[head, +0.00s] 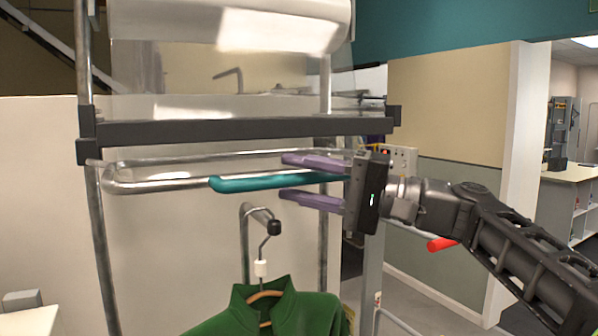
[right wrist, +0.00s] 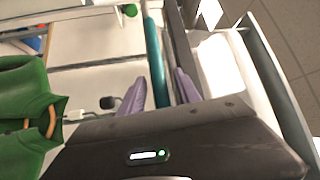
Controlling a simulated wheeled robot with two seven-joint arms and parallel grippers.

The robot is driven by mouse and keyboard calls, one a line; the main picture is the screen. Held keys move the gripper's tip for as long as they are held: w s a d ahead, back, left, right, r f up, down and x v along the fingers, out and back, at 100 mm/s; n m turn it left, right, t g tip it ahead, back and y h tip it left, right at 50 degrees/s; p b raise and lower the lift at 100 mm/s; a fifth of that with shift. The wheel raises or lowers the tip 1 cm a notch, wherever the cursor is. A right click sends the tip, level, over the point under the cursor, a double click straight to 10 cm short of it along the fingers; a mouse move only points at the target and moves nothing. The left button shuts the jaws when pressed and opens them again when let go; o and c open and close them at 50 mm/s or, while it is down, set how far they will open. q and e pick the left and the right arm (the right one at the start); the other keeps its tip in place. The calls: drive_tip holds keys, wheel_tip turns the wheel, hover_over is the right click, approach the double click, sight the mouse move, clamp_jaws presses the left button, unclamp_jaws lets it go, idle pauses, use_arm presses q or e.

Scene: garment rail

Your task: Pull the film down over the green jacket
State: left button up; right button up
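The green jacket (head: 268,313) hangs on a hanger from a hook below the rail frame; its lower part is out of view. It also shows at the left of the right wrist view (right wrist: 28,115). Above it, clear film (head: 195,80) appears to hang between the white roll (head: 230,22) and a dark crossbar (head: 240,130). My left gripper is not in view.
Chrome uprights (head: 88,220) stand at the frame's sides. The chrome loop (head: 150,184) juts out under the crossbar. A red-ended bar (head: 441,243) is below my right forearm. A counter (head: 572,177) stands far right. Open floor shows at lower right.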

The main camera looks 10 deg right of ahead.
drive_tip(key=shift+c, duration=0.4)
clamp_jaws()
idle(1.0)
